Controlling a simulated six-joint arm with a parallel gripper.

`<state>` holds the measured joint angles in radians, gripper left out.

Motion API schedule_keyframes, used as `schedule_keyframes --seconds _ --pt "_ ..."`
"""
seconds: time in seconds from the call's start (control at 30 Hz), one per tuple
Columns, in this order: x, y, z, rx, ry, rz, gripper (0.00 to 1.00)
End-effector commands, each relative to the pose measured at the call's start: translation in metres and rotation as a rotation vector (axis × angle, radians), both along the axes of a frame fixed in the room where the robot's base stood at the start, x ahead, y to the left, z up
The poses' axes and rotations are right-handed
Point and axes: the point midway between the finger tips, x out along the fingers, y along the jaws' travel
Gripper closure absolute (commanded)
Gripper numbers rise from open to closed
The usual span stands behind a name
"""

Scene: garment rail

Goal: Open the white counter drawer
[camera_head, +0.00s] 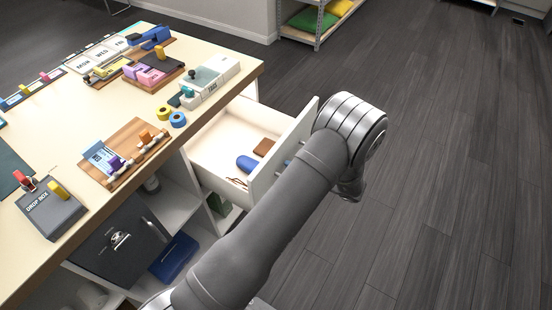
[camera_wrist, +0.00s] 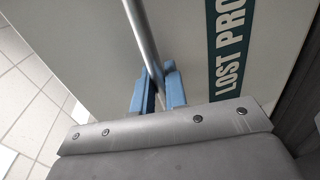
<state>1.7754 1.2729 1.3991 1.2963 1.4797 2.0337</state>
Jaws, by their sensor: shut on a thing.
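The white counter drawer (camera_head: 225,149) is pulled well out of the counter in the head view. Its inside shows, with a blue case (camera_head: 248,163), a brown wallet-like item (camera_head: 264,147) and thin dark glasses-like wire (camera_head: 237,182) in it. In the wrist view, my gripper (camera_wrist: 160,88) has blue fingers shut on the drawer's metal bar handle (camera_wrist: 141,30). The drawer front (camera_wrist: 85,45) behind the handle bears a dark label reading "LOST PRO…". In the head view my arm hides most of the gripper and part of the drawer front.
The counter top (camera_head: 75,135) carries a drop box (camera_head: 50,213), wooden trays, tape rolls (camera_head: 171,117) and small clips. Below are open shelves with a black safe-like box (camera_head: 120,240) and a blue item (camera_head: 174,256). The dark floor (camera_head: 440,150) at the right is clear.

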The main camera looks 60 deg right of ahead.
Motion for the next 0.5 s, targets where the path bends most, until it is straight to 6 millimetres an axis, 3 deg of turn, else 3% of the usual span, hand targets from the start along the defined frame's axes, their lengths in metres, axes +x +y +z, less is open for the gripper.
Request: schedule_keyframes --seconds 0.2,0.5 --pt "-0.030 -0.001 0.000 -0.001 0.000 -0.003 1.00" --pt "-0.042 -0.001 0.000 -0.001 0.000 -0.001 1.00"
